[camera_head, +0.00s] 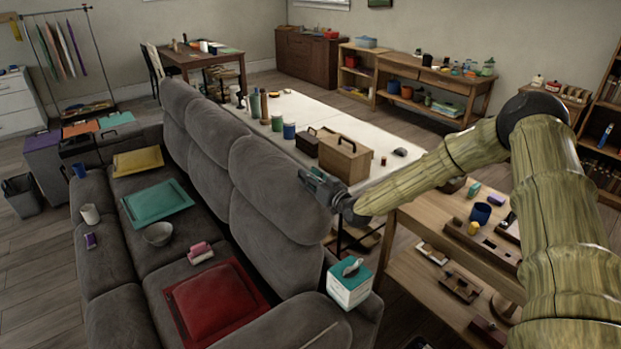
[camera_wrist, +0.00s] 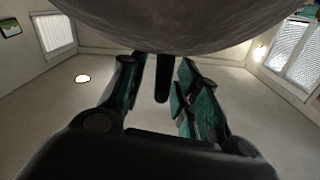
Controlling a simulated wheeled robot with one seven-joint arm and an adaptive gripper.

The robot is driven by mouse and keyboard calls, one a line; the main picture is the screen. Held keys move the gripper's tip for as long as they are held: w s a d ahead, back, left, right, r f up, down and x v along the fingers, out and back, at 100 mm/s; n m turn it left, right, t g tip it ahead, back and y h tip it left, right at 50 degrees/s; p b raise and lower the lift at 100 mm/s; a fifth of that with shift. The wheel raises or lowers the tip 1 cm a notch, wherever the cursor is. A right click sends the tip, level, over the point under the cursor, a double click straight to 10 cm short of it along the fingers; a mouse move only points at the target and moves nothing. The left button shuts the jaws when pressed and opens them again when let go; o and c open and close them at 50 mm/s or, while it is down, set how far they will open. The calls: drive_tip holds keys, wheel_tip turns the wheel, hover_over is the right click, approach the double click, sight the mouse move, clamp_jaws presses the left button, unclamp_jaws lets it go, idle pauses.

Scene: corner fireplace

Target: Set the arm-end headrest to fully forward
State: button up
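The grey sofa has several padded headrests along its back. The headrest nearest me (camera_head: 280,185) is at the sofa's near end. It stands raised above the backrest, its top leaning toward the tables behind. My gripper (camera_head: 314,182) is at the upper right, rear side of this headrest, touching it or very close. In the wrist view a grey curved surface, likely the headrest's fabric (camera_wrist: 190,22), fills the top edge above my gripper (camera_wrist: 160,85). Its two fingers, with teal pads, stand apart with a gap between them. Their tips are partly hidden, and contact cannot be told.
A tissue box (camera_head: 350,284) stands on the sofa's near arm. A red cushion (camera_head: 216,305), teal tray (camera_head: 157,203) and bowl (camera_head: 158,234) lie on the seats. Behind the sofa, a white table (camera_head: 300,108) holds a wooden box (camera_head: 344,158). A wooden shelf table (camera_head: 440,235) is at right.

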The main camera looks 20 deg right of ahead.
clamp_jaws()
drive_tip(key=shift+a, duration=0.1)
